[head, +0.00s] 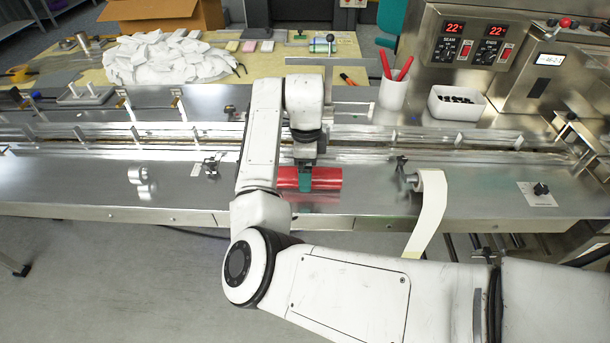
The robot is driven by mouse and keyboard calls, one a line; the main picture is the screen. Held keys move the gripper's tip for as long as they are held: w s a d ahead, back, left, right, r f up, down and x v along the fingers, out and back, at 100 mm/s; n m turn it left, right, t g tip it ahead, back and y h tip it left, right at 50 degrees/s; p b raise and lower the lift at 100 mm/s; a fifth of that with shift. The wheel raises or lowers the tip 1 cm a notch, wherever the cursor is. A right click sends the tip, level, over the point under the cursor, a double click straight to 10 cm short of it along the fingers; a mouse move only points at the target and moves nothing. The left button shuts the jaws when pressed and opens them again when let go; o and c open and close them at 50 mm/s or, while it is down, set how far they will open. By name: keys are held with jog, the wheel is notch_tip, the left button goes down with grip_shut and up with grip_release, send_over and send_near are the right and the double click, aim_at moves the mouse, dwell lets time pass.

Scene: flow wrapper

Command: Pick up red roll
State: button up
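The red roll (328,179) lies on its side on the steel counter (385,200), its long axis running left to right. My gripper (305,184) points down at the roll from above, left of the roll's middle. Its dark green finger part overlaps the roll in the head view. Only one finger side shows. The far side is hidden, so I cannot tell whether the fingers are closed on the roll or only around it. The roll's left end is partly behind my arm. A red reflection shows on the steel below it.
A white paper roll (432,190) hangs on a holder to the right, its strip over the counter's front edge. A steel rail (420,140) runs behind the red roll. Free counter lies left (90,180). A white bin (455,107) and cup (392,93) stand behind.

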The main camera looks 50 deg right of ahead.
jog(key=shift+a+f, duration=0.1)
jog(key=shift+f, duration=1.35)
jog(key=c, duration=1.2)
jog(key=shift+o, duration=0.2)
jog(key=shift+r, duration=0.1)
